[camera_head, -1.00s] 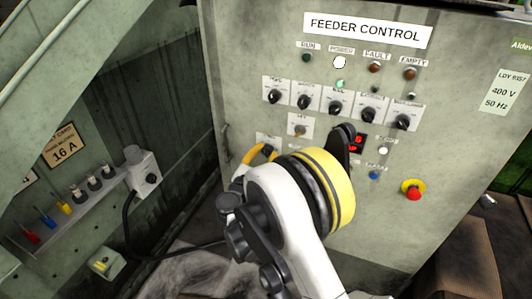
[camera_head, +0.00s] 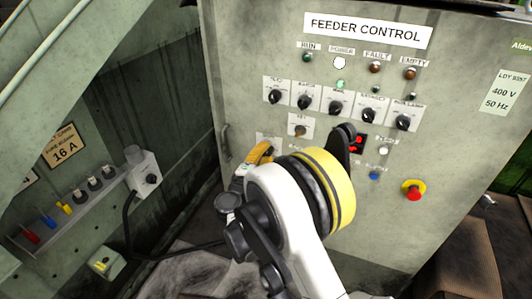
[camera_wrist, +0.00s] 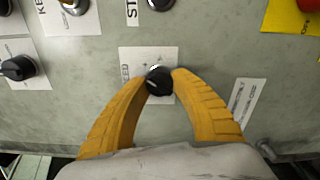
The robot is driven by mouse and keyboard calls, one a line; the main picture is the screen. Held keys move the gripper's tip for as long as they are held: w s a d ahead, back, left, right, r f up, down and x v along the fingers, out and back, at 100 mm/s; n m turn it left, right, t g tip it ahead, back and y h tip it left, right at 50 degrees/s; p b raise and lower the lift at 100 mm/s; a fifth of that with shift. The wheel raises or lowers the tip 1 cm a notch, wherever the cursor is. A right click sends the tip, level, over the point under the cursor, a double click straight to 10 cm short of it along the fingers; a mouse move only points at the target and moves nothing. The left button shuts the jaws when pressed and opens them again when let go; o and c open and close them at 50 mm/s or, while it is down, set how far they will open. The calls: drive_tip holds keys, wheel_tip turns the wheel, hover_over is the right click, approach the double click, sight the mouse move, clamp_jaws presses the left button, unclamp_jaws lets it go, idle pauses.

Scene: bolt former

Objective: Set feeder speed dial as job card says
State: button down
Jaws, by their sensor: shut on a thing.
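The feeder speed dial (camera_wrist: 159,82) is a black knob on a white plate (camera_wrist: 128,58) whose label is partly hidden and ends in "EED". In the wrist view my gripper (camera_wrist: 160,84) has its two yellow fingers on either side of the knob, shut on it. In the head view my gripper (camera_head: 262,150) reaches the lower left of the panel, and the knob is hidden behind it. The red digital display (camera_head: 357,143) is partly covered by my arm, so its number cannot be read. No job card with a feeder speed is readable; a card at left reads "16 A".
The FEEDER CONTROL panel (camera_head: 310,180) has a row of black selector knobs (camera_head: 336,105) above, a key switch (camera_head: 300,130), and a blue button (camera_head: 375,175). A red emergency stop (camera_head: 413,190) is at right.

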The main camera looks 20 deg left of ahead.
drive_tip(key=shift+m, duration=1)
drive_tip(key=c, duration=1)
unclamp_jaws()
drive_tip(key=s+a, duration=0.1)
drive_tip(key=s, duration=1.1)
